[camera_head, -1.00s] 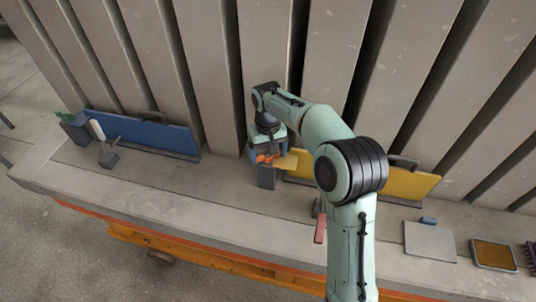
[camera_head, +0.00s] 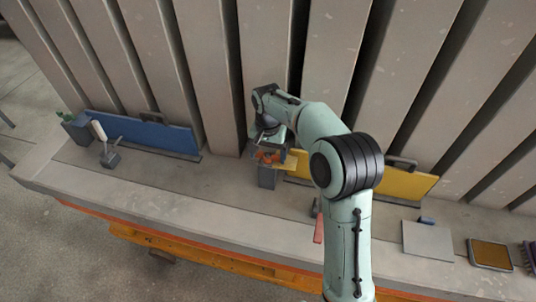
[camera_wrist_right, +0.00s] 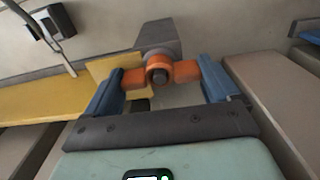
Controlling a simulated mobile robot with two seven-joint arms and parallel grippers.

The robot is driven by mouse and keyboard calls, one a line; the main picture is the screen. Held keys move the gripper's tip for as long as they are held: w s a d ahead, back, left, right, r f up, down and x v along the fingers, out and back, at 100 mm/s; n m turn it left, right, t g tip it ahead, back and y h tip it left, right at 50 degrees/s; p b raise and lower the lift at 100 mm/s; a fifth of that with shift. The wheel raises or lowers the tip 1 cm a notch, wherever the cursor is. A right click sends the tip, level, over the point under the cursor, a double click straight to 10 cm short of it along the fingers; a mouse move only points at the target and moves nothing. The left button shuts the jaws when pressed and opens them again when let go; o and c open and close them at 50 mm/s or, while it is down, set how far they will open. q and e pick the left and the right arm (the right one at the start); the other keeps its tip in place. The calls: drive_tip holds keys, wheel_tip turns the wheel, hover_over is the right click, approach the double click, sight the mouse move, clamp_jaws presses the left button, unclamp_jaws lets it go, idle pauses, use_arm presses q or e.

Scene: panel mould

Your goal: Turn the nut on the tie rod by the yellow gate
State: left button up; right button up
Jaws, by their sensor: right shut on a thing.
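The orange winged nut (camera_wrist_right: 186,70) sits around the dark end of the tie rod (camera_wrist_right: 158,77), in front of a grey block (camera_wrist_right: 160,37). My right gripper (camera_wrist_right: 161,73) has its two blue fingers on either side of the nut, shut on its wings. In the head view the nut (camera_head: 266,157) shows as a small orange patch under my right gripper (camera_head: 269,154), above the grey block. The yellow gate (camera_head: 411,184) stands along the panels to the right, partly hidden by my arm. My left gripper is not in view.
A blue gate (camera_head: 158,135) stands at the left, with a white-handled tool (camera_head: 99,130) before it. A red handle (camera_head: 319,228) lies close beside my right arm. A grey plate (camera_head: 427,240) and a brown-faced pad (camera_head: 491,253) lie at the right.

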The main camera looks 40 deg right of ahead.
sight(268, 153)
drive_tip(key=shift+d+r, duration=0.1)
drive_tip(key=o, duration=0.9)
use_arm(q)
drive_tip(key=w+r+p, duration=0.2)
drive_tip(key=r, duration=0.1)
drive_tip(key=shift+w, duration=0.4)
use_arm(e)
wheel_tip(268, 153, up, 13)
drive_tip(key=shift+r, duration=0.2)
